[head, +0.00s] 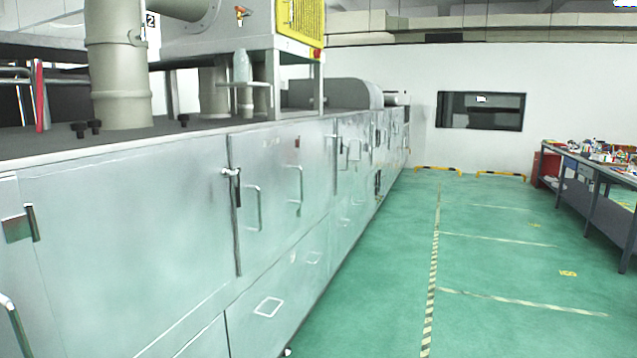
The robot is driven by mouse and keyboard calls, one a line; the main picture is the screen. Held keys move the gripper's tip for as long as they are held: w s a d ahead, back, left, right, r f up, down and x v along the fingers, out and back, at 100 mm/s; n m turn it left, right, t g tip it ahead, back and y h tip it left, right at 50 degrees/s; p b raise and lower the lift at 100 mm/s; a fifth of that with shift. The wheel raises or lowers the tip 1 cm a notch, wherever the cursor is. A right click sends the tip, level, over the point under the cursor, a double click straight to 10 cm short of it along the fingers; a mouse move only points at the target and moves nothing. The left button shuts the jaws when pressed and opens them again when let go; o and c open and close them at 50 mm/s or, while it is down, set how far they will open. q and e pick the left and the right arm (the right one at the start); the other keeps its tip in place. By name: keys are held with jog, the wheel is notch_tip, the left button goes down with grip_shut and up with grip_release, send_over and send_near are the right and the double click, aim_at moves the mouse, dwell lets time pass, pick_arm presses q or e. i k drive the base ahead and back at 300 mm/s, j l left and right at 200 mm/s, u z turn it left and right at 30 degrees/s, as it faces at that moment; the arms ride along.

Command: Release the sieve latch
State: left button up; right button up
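A long metal cabinet machine (130,230) runs along the left side and recedes to the back. A small latch-like handle (231,172) sits at the upper edge of a door seam, with a dark vertical strip (238,230) below it. Another dark latch or hinge plate (20,225) is at the far left. I cannot tell which of these, if any, is the sieve latch. The doors look closed. Neither of my grippers is in view.
Bar handles (252,208) stick out from the cabinet doors. The green floor (490,270) on the right is clear, with striped tape lines. A cluttered workbench (600,170) stands at the right. Yellow-black floor barriers (500,174) are by the back wall.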

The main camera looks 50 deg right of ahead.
aim_at(235, 173)
jog(key=z, duration=1.2)
